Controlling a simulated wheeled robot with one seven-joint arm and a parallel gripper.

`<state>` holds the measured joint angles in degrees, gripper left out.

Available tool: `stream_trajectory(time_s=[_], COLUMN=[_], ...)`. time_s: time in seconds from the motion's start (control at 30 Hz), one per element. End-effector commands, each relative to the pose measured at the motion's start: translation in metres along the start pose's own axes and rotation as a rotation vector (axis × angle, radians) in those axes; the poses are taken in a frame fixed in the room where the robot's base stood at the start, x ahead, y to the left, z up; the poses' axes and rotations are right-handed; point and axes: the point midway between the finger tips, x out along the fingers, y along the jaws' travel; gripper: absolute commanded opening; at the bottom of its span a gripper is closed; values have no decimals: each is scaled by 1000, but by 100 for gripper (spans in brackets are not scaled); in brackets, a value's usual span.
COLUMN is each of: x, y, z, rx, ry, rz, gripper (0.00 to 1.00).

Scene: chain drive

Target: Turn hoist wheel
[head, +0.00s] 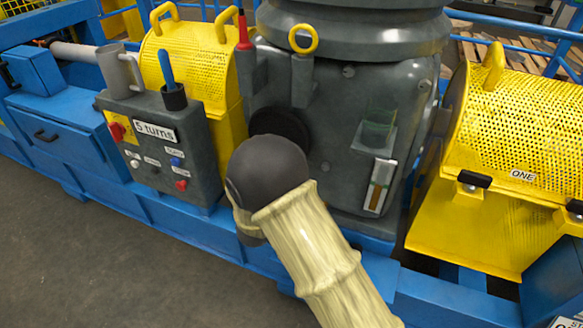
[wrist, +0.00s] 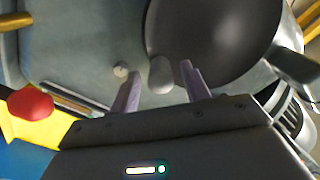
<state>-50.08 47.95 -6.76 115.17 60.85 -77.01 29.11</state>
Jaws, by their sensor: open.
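The hoist wheel, a dark round disc (head: 280,126), is on the front of the grey machine housing in the head view. My arm hides its lower part there. In the wrist view the wheel (wrist: 222,35) fills the upper right, with a rounded grey handle (wrist: 160,74) at its near left edge. My gripper (wrist: 158,82) is open, its two fingers on either side of the handle's line. I cannot tell whether either finger touches it. In the head view the fingers are hidden behind my arm.
A grey control box (head: 165,145) labelled "5 turns" stands left of the wheel, with a blue-handled lever (head: 167,68) on top. Perforated yellow guards (head: 190,52) stand behind the box and at the right (head: 525,120). A blue frame rail (head: 450,310) runs below. Open floor lies at lower left.

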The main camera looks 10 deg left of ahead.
Motion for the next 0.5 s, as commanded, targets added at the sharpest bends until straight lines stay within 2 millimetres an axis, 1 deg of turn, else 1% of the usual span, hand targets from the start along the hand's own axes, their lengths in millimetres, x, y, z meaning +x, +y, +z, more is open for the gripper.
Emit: stream_trajectory(time_s=[0.5], x=[-100], y=[-1], z=[0], rx=[-2], ry=[-4], rz=[-4], gripper=[47])
